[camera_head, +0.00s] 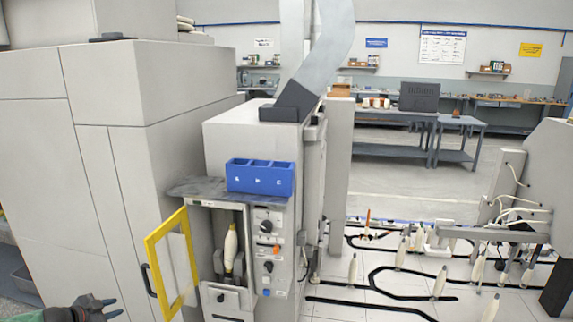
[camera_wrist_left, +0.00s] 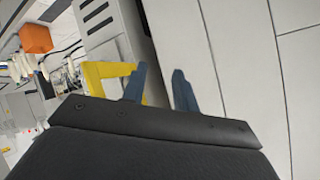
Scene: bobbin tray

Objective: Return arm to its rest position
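My left gripper (camera_head: 112,307) is low at the left edge of the head view, in front of the large grey cabinet and left of the yellow-framed door. In the left wrist view its two blue-grey fingers (camera_wrist_left: 158,88) stand apart with nothing between them. The blue tray (camera_head: 260,180) with three labelled compartments sits on top of the small machine, away from the gripper. A cream bobbin (camera_head: 231,250) stands upright inside the machine's open bay. My right gripper is not in view.
The yellow-framed door (camera_head: 151,262) stands open between my left gripper and the machine; part of its frame (camera_wrist_left: 103,74) shows near the fingers in the wrist view. The grey cabinet (camera_head: 50,190) fills the left. Several bobbins stand along black floor tracks at right.

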